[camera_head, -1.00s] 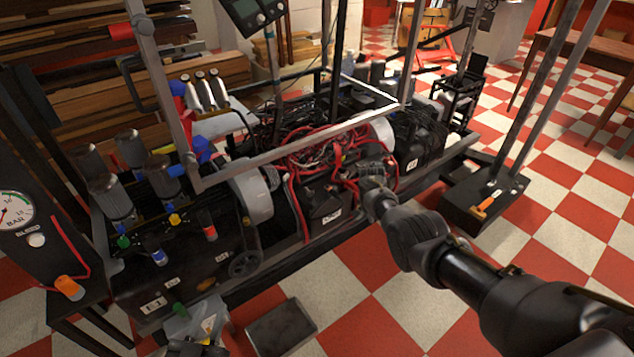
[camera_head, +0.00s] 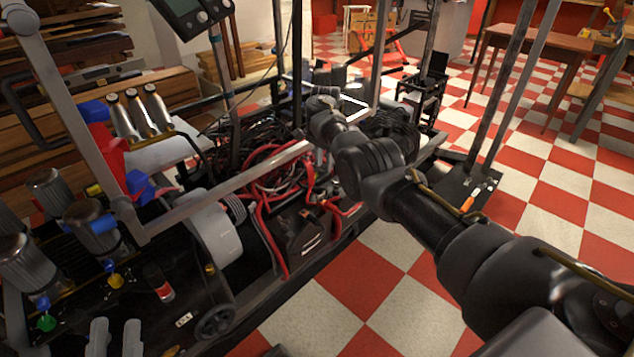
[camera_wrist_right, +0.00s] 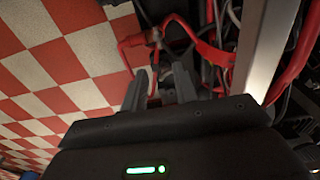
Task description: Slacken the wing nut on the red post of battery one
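A black box with a white label (camera_head: 303,238), which looks like a battery, sits in the middle of the rig in the head view. Red cables (camera_head: 262,215) run over it. I cannot make out a wing nut or tell which box is battery one. My right arm reaches over the rig, with its gripper (camera_head: 322,101) at the far side of the cables. In the right wrist view, that gripper (camera_wrist_right: 161,92) has its fingers apart near a red cable fitting (camera_wrist_right: 150,38). A small grey part lies between or just beyond the fingertips. My left gripper (camera_head: 116,340) is open at the bottom left.
A grey metal frame bar (camera_head: 225,187) crosses above the rig, and it likely shows in the wrist view (camera_wrist_right: 262,50). A white round housing (camera_head: 215,240) and motors (camera_head: 25,265) stand at left. The checkered floor (camera_head: 385,270) is free in front.

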